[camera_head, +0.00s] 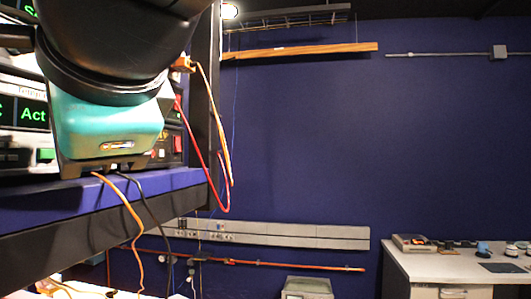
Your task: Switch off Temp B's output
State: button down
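A stack of instruments stands on the shelf at the left. A partly hidden label that seems to start with "Temp" shows on an instrument (28,91) there, but its letter is covered. Below the label is a green display (33,114) reading "Act". A lower unit has a small green button (45,154). A dark arm link of mine crosses the upper left and covers much of the stack. My gripper's fingers do not show.
A teal body (108,125) with a black base hides the middle of the fronts. Orange and black cables (125,205) hang over the shelf edge (110,225). A dark rack post (206,90) stands right of the stack.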

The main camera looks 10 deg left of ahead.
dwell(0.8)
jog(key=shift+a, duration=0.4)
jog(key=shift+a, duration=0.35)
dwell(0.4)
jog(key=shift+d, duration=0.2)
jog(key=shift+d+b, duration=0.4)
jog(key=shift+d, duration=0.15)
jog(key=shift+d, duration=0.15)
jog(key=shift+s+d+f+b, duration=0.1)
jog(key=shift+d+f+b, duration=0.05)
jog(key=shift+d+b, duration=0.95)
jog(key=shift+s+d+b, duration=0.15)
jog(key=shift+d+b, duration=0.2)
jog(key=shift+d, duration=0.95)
